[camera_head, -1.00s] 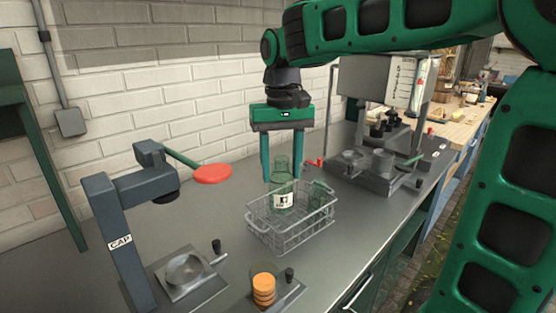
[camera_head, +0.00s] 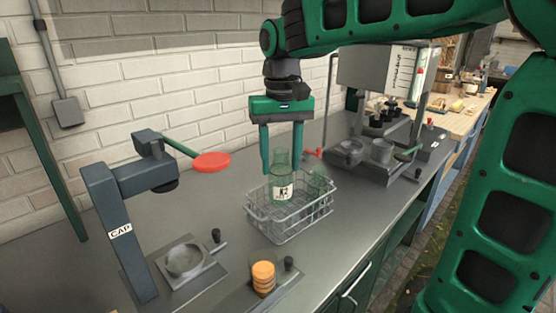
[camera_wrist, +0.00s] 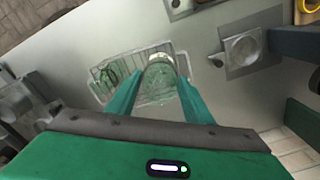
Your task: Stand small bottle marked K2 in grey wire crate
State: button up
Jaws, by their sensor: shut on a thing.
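The small bottle marked K2 (camera_head: 283,192) is clear green glass with a white label, and it is upright. My gripper (camera_head: 281,168) is shut on its upper part, with one finger on each side. In the wrist view the bottle (camera_wrist: 158,86) shows between my two fingers (camera_wrist: 160,82). The grey wire crate (camera_head: 288,236) stands on the bench, and the bottle's lower part shows over its left and middle part. I cannot tell whether the bottle's base touches the crate floor. Another green glass bottle (camera_head: 319,184) sits in the crate's right part.
A capping stand marked CAP (camera_head: 121,235) with a red-ended lever (camera_head: 212,162) is left of the crate. Orange discs (camera_head: 263,278) are stacked in front. A filling machine (camera_head: 380,75) stands at the back right. Bare bench lies around the crate.

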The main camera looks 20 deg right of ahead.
aim_at(280, 194)
jog(key=shift+f, duration=0.15)
jog(key=shift+f, duration=1.85)
jog(key=shift+f, duration=0.1)
jog(key=shift+f, duration=1.4)
jog(key=shift+f, duration=0.15)
jog(key=shift+f, duration=0.95)
jog(key=shift+f, duration=0.3)
